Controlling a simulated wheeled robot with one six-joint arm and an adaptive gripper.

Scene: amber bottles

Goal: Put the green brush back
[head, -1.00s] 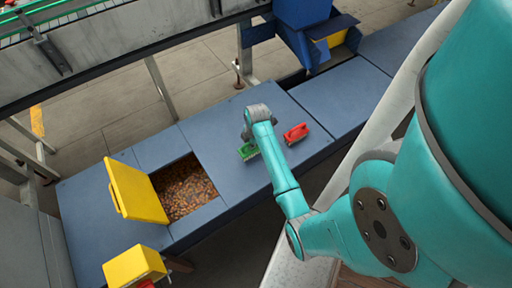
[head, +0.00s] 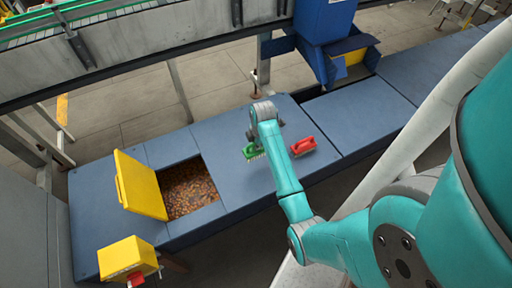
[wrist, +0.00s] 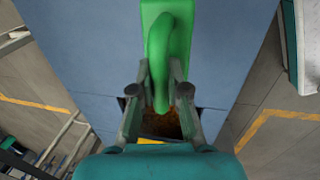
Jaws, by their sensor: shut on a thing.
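The green brush (head: 254,152) with pale bristles is at the middle of the blue bench (head: 230,128), left of the red brush (head: 302,146). I cannot tell whether its bristles touch the bench top. My gripper (wrist: 158,92) is shut on the green brush's handle, which shows as a green loop (wrist: 160,45) between the two fingers in the wrist view. In the head view, my wrist hides much of the fingers.
A bin opening (head: 188,188) full of small brown pieces lies left of the brushes, with a raised yellow lid (head: 140,186). A yellow box (head: 127,258) stands at the front left. A blue chute (head: 322,35) is at the back. The right bench panel (head: 370,115) is clear.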

